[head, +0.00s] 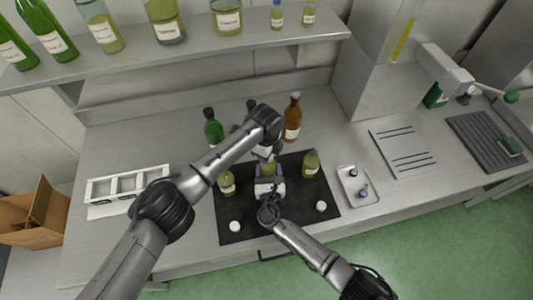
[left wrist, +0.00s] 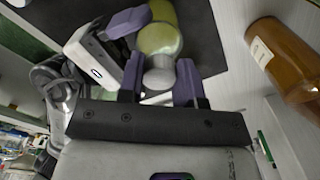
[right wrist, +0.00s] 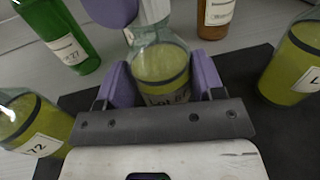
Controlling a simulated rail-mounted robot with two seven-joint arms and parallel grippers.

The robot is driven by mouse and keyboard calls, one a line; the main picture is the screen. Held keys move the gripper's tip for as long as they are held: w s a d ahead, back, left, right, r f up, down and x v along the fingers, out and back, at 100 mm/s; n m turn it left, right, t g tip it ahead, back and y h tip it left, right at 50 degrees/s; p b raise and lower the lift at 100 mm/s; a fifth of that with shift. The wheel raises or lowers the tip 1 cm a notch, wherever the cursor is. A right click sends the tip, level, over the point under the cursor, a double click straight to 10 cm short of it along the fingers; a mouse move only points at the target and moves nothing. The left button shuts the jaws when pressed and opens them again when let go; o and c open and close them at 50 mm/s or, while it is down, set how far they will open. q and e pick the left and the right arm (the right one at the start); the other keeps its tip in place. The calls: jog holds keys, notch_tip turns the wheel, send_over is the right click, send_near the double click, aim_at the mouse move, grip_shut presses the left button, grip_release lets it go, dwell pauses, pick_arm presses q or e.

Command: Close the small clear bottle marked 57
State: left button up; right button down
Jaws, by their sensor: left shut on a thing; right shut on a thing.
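A small clear bottle with yellow-green liquid (right wrist: 160,68) stands upright on the dark mat (head: 290,217). Its label is partly covered, and the number seems to end in 7. My right gripper (head: 269,186) is shut on its body, with the purple fingers on both sides in the right wrist view (right wrist: 160,85). My left gripper (left wrist: 160,80) is above, shut on a pale cap (left wrist: 159,74) at the bottle's mouth. I cannot tell whether the cap is seated or threaded. My left arm partly hides this in the head view.
A bottle marked 72 (right wrist: 30,125) stands left and a similar bottle (head: 311,163) right. White caps lie on the mat, left (head: 235,227) and right (head: 321,206). Behind are green (head: 213,128) and brown (head: 292,118) bottles. A small tray (head: 358,200) and a white rack (head: 127,184) flank the mat.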

pick_arm(q)
jog(key=m, duration=0.4)
jog(key=shift+w+d, duration=0.1)
jog(key=o, duration=1)
jog(key=shift+c, duration=0.2)
notch_tip(320, 180, up, 12)
pick_arm(e)
jog(key=shift+c, duration=0.8)
grip_release()
